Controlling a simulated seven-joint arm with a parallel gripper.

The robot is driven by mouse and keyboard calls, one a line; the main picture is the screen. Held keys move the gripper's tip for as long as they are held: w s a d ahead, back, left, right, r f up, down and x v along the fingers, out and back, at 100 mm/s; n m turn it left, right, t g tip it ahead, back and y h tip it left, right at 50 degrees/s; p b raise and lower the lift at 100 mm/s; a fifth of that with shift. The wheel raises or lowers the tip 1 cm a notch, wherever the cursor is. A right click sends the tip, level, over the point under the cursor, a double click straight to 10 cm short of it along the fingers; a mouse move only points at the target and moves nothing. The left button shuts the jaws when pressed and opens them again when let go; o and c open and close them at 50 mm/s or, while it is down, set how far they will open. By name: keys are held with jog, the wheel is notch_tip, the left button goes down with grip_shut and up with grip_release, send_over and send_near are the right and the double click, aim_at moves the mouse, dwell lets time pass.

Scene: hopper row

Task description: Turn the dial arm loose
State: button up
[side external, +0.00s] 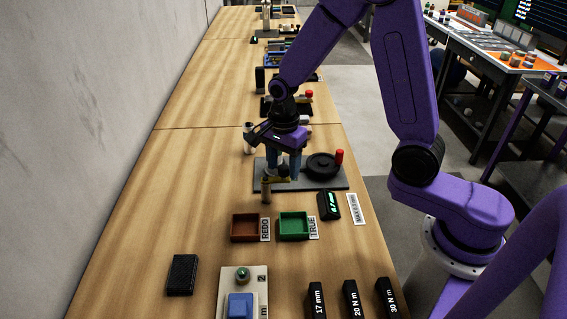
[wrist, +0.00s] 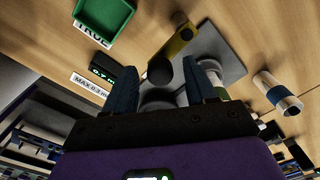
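A grey fixture plate (side external: 262,177) carries a black round wheel (side external: 321,163) with a red knob (side external: 339,157). A yellow arm (side external: 279,181), which looks like the dial arm, lies near the plate's front left; it shows in the wrist view (wrist: 171,47) with a dark cylindrical end (wrist: 180,19). My gripper (side external: 284,173) is over this left part of the plate, fingers pointing down. In the wrist view my gripper (wrist: 158,66) has its fingers apart, with a dark round knob (wrist: 160,70) seen between them. I cannot tell whether they touch it. The fingers partly hide the fixture.
A brown REDO tray (side external: 245,228), a green TRUE tray (side external: 294,226) and a lit readout (side external: 328,205) stand in front of the plate. A MAX sign (side external: 356,209) lies beside the readout. A pale cylinder (side external: 249,138) stands behind the plate.

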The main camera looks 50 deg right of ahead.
aim_at(284, 167)
notch_tip(284, 167, up, 17)
jog(key=shift+r, duration=0.2)
dwell(0.6)
dwell(0.4)
jog(key=s+f+n, duration=0.4)
jog(key=s+n, duration=0.8)
jog(key=n, duration=0.2)
jog(key=s+d+f+n, duration=0.1)
jog(key=s+f+n, duration=0.3)
jog(key=s+n, duration=0.8)
jog(key=n, duration=0.3)
jog(key=shift+s, duration=0.3)
